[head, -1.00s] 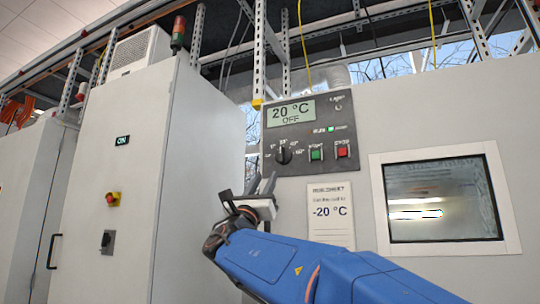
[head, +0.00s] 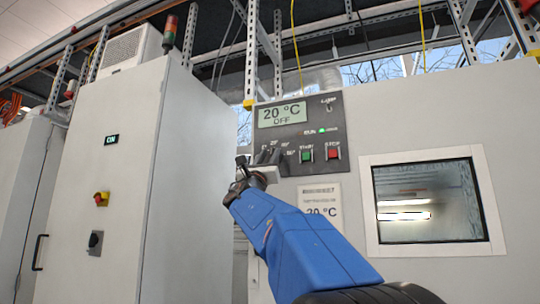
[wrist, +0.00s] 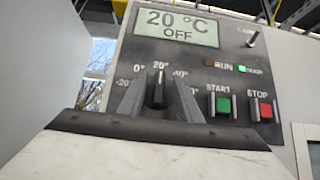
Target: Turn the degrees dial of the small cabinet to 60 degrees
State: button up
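The degrees dial (wrist: 157,92) is a black knob with a pale pointer line, on the dark control panel (wrist: 125,62) of the small cabinet. Its pointer stands upright at the 20° mark. My gripper (wrist: 160,100) is open, with one grey finger on each side of the knob and a narrow gap showing between them. I cannot tell whether the fingers touch it. In the head view my gripper (head: 265,158) is in front of the dial and mostly hides it. The display (head: 281,114) reads 20 °C OFF.
Right of the dial are the green START button (wrist: 223,105) and the red STOP button (wrist: 265,110). A green DOOR lamp (wrist: 242,69) is lit. A paper sign (head: 328,200) hangs below the panel, partly hidden by my arm. A tall cabinet (head: 185,150) stands to the left.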

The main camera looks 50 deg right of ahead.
jog(key=shift+w+d+r, duration=0.15)
jog(key=shift+d+r, duration=0.2)
jog(key=shift+r, duration=0.05)
grip_shut()
